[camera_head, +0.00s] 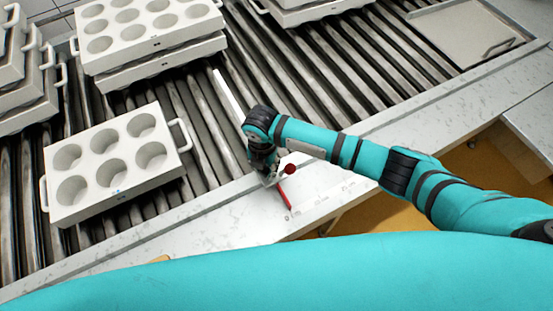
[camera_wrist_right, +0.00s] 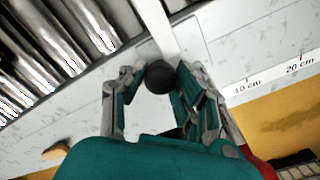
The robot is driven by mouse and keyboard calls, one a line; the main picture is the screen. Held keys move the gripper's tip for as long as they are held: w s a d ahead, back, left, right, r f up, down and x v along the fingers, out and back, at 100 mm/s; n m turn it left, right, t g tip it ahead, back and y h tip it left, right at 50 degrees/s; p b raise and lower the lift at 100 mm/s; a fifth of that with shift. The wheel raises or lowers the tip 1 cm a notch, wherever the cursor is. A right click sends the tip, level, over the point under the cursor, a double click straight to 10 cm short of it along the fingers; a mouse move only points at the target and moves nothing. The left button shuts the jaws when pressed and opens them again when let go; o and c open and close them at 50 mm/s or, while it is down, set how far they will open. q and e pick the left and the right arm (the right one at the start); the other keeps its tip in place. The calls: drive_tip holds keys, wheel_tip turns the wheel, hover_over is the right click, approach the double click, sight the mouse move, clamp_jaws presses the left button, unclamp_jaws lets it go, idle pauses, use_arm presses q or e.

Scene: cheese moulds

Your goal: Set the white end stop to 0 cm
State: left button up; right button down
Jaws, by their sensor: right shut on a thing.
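The white end stop is a long white bar (camera_head: 228,96) lying across the rollers. Its near end runs under my right wrist, and the bar also shows at the top of the right wrist view (camera_wrist_right: 157,28). My right gripper (camera_head: 266,174) is over the metal side rail. In the right wrist view, its fingers (camera_wrist_right: 160,88) are shut around a round black knob (camera_wrist_right: 160,77) at the bar's near end. My left gripper is out of view.
A white mould (camera_head: 110,165) with several cups lies on the rollers left of the bar. Stacked moulds (camera_head: 150,45) stand behind it. Rollers right of the bar are clear nearby.

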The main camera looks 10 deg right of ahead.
drive_tip(key=shift+a, duration=0.25)
drive_tip(key=c, duration=1.2)
unclamp_jaws()
drive_tip(key=shift+s, duration=0.1)
drive_tip(key=shift+r, duration=0.15)
wheel_tip(320, 180, up, 12)
drive_tip(key=shift+f, duration=0.1)
